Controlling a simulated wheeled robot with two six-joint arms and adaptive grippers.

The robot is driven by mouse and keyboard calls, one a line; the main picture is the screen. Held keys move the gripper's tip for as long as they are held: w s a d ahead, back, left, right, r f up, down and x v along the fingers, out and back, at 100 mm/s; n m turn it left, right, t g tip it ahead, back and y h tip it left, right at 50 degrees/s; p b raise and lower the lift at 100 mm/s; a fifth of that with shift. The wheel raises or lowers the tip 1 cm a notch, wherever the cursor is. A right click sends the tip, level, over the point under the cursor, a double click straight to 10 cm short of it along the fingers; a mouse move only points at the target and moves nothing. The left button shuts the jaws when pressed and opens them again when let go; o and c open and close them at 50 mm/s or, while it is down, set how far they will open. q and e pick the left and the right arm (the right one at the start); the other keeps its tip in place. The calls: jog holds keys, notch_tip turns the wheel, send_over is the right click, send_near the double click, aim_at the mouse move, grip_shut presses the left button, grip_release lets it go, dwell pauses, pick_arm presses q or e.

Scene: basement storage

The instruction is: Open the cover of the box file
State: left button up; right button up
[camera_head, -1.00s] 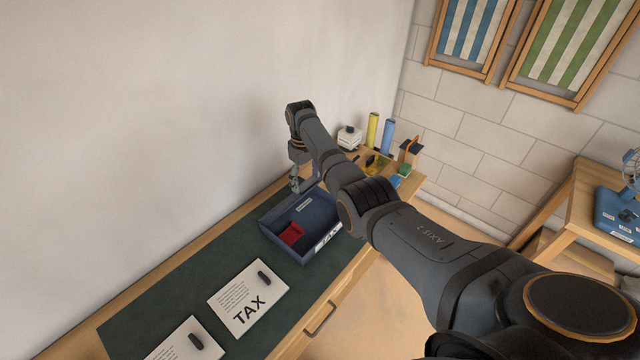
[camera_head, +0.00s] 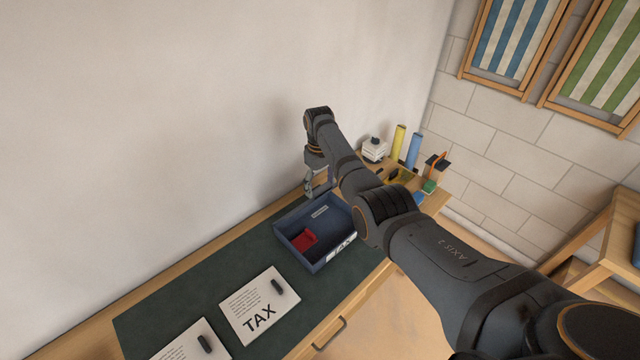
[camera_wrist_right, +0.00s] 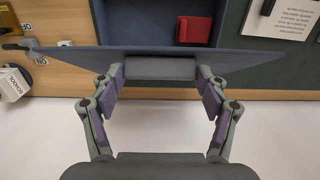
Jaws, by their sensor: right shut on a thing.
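The box file is a dark blue open-topped box (camera_head: 288,239) on the green desk mat, with a red thing (camera_head: 305,238) inside. Its inside also shows in the right wrist view (camera_wrist_right: 145,22). My right gripper (camera_head: 318,190) is at the far side of the box, partly hidden by its own arm. In the right wrist view, my right gripper (camera_wrist_right: 160,82) is shut on the box file's cover (camera_wrist_right: 235,61), at a grey block on its edge. The cover shows nearly edge-on, raised with the box uncovered. My left gripper is not in view.
Two white TAX sheets (camera_head: 240,295) with dark clips lie on the green mat (camera_head: 165,310) nearer me. A wall (camera_head: 200,110) runs along the left.

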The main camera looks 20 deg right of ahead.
jog(key=shift+d+r, duration=0.1)
dwell(0.3)
jog(key=o, duration=1.7)
jog(key=shift+s, duration=0.1)
notch_tip(320, 180, up, 12)
jog(key=shift+w, duration=0.2)
